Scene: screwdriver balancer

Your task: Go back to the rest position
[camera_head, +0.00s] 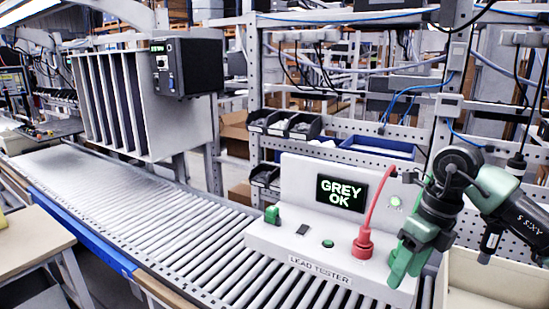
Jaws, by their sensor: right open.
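My right gripper (402,264), with green fingers on a dark wrist, is in front of the right end of a white lead tester (300,245). It is open, and nothing shows between its fingers. Whether the fingers touch the tester I cannot tell. A red plug (363,244) with a red lead (376,205) stands upright on the tester, left of the gripper. The lead's upper end runs behind my right wrist. My left gripper is not in view.
The tester stands on a roller conveyor (130,215). A beige bin (500,280) sits at the lower right, below my right arm. Dark parts bins (290,124) and a metal rack are behind. A wooden table (28,245) is at the left. The conveyor's left stretch is clear.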

